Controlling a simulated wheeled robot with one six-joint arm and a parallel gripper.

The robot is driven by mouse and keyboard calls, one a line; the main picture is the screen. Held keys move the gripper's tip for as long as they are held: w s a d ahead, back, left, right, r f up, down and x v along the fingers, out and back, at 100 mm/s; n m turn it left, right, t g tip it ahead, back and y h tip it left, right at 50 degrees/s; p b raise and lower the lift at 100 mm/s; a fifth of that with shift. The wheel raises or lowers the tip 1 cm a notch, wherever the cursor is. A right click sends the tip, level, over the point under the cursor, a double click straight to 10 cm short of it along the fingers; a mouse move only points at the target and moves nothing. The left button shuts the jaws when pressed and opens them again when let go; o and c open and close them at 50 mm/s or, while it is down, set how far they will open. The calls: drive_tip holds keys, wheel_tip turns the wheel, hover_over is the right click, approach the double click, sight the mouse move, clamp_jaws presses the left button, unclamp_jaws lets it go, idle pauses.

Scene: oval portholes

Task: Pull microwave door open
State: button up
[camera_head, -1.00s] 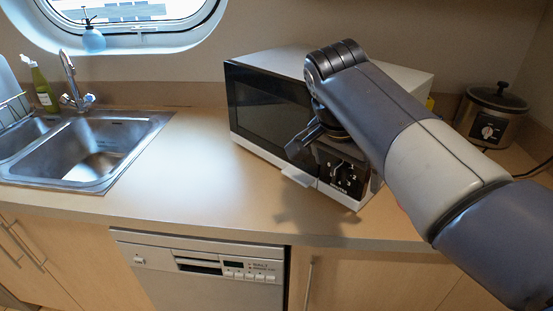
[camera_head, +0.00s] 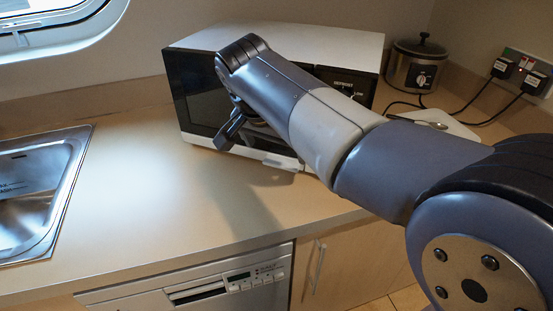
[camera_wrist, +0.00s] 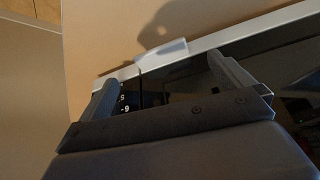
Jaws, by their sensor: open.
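The microwave (camera_head: 330,45) stands on the counter, with a white top and a dark front. Its dark glass door (camera_head: 192,92) looks shut. A pale tab (camera_head: 280,162) juts out at the lower front edge; the tab also shows in the wrist view (camera_wrist: 162,52). The control panel (camera_head: 345,80) is partly behind my arm. My gripper (camera_head: 232,128) is open in front of the door, left of the tab in the head view. In the wrist view its two fingers (camera_wrist: 166,85) are spread, with the tab beyond the space between them. I cannot tell whether they touch the microwave.
A steel sink (camera_head: 40,190) is at the left. A slow cooker (camera_head: 416,65) and plugged sockets (camera_head: 525,72) are behind at the right, with cables on the counter. The counter (camera_head: 150,210) in front of the microwave is clear. A dishwasher (camera_head: 210,285) is below.

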sight(281, 164)
drive_tip(key=x, duration=0.5)
drive_tip(key=shift+f+b, duration=0.2)
drive_tip(key=shift+b, duration=0.1)
drive_tip(key=shift+c, duration=0.6)
drive_tip(key=c, duration=1.2)
